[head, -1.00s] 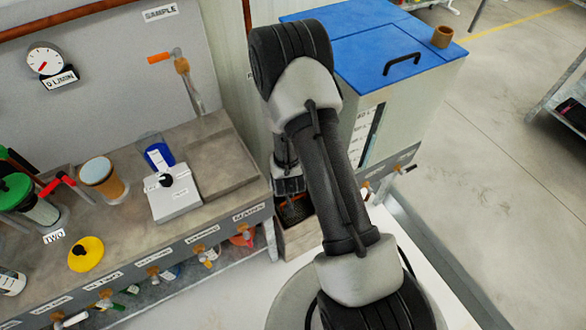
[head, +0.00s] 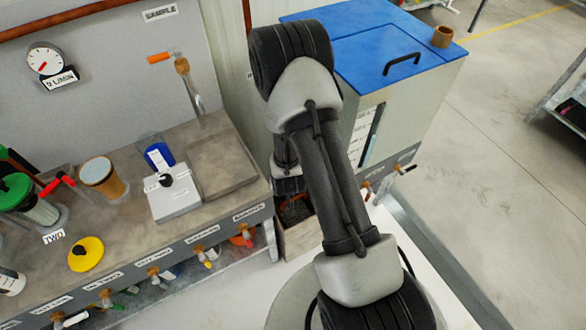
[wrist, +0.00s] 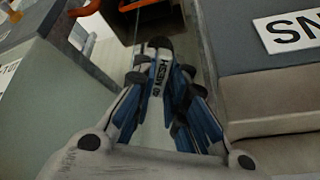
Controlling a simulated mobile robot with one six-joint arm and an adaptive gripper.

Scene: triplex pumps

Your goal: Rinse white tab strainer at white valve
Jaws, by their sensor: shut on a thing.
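My gripper (wrist: 170,105) is shut on a small dark part with a white tab (wrist: 158,72), seen end-on in the wrist view. The tab's print looks like "MESH" and a number, and the blue finger pads flank it. The rest of the part is hidden between the fingers. In the head view my arm covers the gripper. A valve with a white handle (head: 72,319) shows at the lower left of the bench front. Its full shape is hard to make out.
The bench (head: 110,240) at left carries a scale (head: 175,196), a yellow lid (head: 86,254) and cups. A row of valves lines its front. A blue-lidded tank (head: 370,60) stands behind my arm. In the wrist view a grey block with a sign (wrist: 290,30) lies close at right.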

